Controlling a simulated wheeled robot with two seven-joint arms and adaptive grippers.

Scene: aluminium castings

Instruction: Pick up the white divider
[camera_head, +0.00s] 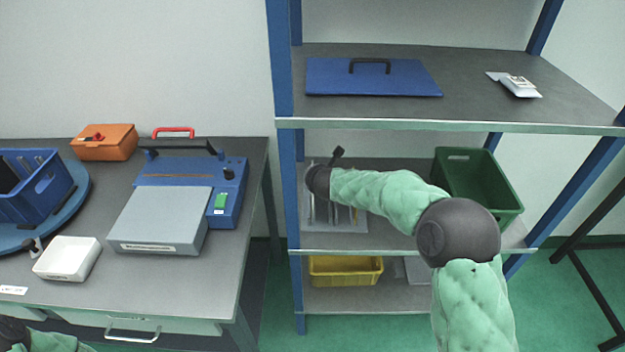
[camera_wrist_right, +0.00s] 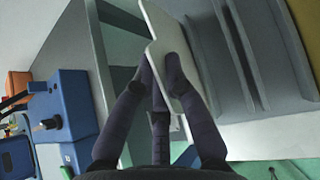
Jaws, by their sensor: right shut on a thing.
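The white divider (camera_wrist_right: 168,35) is a thin flat plate with a stepped edge, seen in the right wrist view. My right gripper (camera_wrist_right: 159,64) is shut on it, with dark fingers on its two sides near its middle. Beside it is a grey ribbed holder (camera_wrist_right: 235,60) with upright fins. In the head view, my right arm reaches to the left end of the middle shelf (camera_head: 400,241), over a light slotted rack (camera_head: 348,220). My right fingers and the divider cannot be made out there. Of my left arm only a sleeve and a dark part show at the bottom left corner.
A green crate (camera_head: 475,185) stands at the right of the middle shelf. A yellow bin (camera_head: 345,270) is below. The upper shelf holds a blue lid (camera_head: 370,82). The left table carries a blue machine (camera_head: 195,175), an orange box (camera_head: 105,142) and a white tray (camera_head: 68,257).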

